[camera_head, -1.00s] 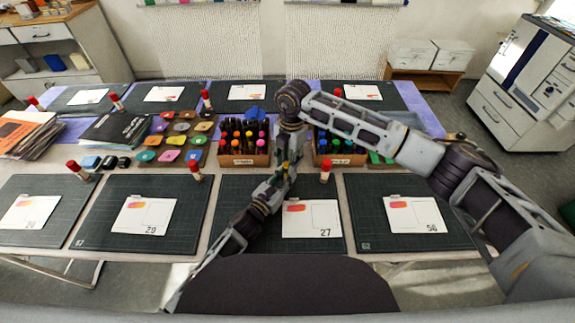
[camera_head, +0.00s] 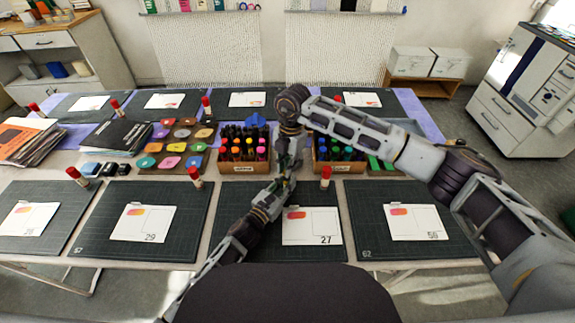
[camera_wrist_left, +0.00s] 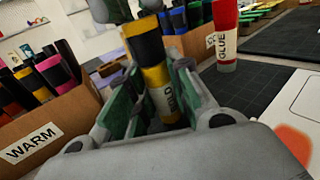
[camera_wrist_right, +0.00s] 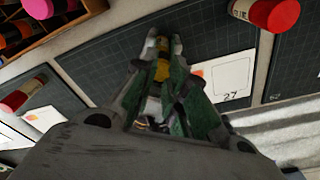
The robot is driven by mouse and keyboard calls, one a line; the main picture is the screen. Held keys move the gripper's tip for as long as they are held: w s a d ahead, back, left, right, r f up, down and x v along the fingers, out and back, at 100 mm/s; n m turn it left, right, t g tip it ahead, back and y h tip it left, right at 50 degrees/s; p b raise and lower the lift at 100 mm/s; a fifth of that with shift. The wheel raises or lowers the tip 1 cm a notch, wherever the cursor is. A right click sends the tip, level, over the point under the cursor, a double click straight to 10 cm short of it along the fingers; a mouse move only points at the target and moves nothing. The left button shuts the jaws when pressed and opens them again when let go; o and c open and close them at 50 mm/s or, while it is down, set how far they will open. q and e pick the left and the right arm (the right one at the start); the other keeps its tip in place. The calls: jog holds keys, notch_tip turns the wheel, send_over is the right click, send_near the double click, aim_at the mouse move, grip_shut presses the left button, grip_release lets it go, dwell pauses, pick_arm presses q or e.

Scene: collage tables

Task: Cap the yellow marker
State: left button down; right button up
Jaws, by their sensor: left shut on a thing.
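My left gripper (camera_wrist_left: 150,110) is shut on the yellow marker (camera_wrist_left: 155,75), which stands tilted between its fingers with a black band and a yellow upper end. My right gripper (camera_wrist_right: 163,42) is just above that upper end; its fingers also show at the top of the left wrist view (camera_wrist_left: 125,10). In the right wrist view, yellow shows between its fingertips, which have a small gap. I cannot tell whether they grip it. In the head view both grippers meet above a dark mat, and the marker is mostly hidden.
A warm-colour marker box (camera_head: 243,168) and a cool-colour marker box (camera_head: 340,168) stand behind the grippers. A red-capped glue stick (camera_head: 325,178) stands close on the right. A card marked 27 (camera_head: 325,225) lies on the mat. Ink pads (camera_head: 172,147) sit to the left.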

pick_arm(q)
jog(key=shift+r, duration=0.1)
pick_arm(e)
jog(key=shift+s+f, duration=0.1)
jog(key=shift+f, duration=0.3)
jog(key=shift+w+d+r, duration=0.1)
jog(key=shift+r, duration=0.95)
jog(key=shift+w+r, duration=0.1)
jog(key=shift+r, duration=0.9)
pick_arm(q)
jog(key=c, duration=1.2)
grip_release()
jog(key=shift+s+a, duration=0.1)
jog(key=shift+s, duration=0.05)
jog(key=shift+v, duration=5.8)
